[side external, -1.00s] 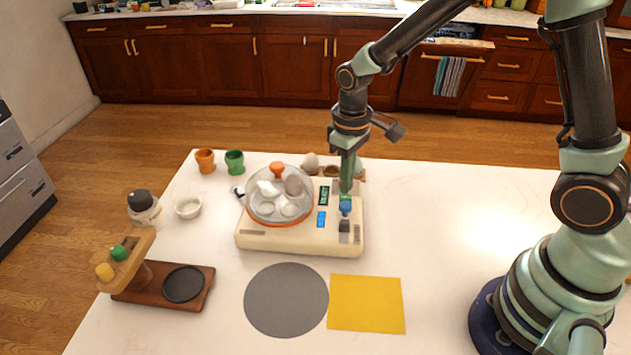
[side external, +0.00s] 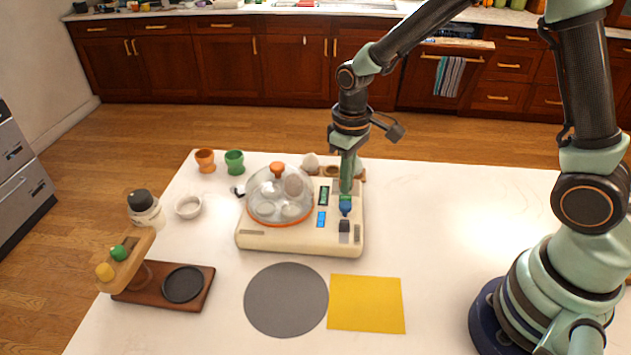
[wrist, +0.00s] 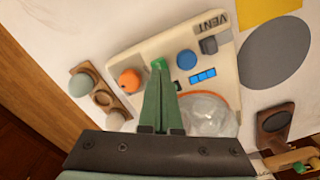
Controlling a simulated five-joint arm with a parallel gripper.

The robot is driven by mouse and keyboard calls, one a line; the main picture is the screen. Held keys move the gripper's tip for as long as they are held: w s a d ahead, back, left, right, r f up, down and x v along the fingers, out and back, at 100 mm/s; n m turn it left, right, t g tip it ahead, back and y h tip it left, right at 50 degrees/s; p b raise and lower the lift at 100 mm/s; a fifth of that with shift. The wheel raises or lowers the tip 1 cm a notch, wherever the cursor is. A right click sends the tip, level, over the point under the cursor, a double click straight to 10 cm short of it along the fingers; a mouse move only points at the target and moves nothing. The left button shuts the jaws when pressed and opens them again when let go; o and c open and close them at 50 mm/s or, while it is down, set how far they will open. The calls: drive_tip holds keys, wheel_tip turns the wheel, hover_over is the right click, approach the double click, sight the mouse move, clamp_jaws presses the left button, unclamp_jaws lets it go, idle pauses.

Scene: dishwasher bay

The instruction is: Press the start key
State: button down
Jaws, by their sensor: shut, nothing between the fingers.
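The cooker (side external: 285,240) is a cream box with a clear dome lid (side external: 277,205) on its left part and a control panel on its right. On the panel are a green key (wrist: 159,63), a blue round knob (wrist: 186,58), a dark grey key (wrist: 208,46) and a lit blue display (wrist: 203,76). My gripper (wrist: 160,72) is shut and empty, pointing down with its tips at the green key. In the side view my gripper (side external: 346,188) stands over the panel behind the blue knob. I cannot tell whether it touches the key or whether the key is pressed in.
A wooden egg holder (wrist: 103,99) stands behind the cooker. A grey round mat (side external: 286,300) and a yellow mat (side external: 366,303) lie in front. A wooden stand (side external: 150,295), white bowl (side external: 188,207), orange cup (side external: 205,160) and green cup (side external: 234,161) are left.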

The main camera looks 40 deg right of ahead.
sight(346, 197)
drive_tip(key=shift+f, duration=0.95)
idle(0.3)
drive_tip(key=shift+r, duration=1)
wheel_tip(346, 197, up, 15)
idle(1.2)
drive_tip(key=s+d+r+m+t, duration=0.2)
drive_tip(key=s+d+m+t, duration=0.1)
drive_tip(key=s, duration=0.7)
drive_tip(key=shift+s+d+t, duration=0.15)
drive_tip(key=shift+d+t, duration=0.5)
drive_tip(key=shift+t, duration=0.65)
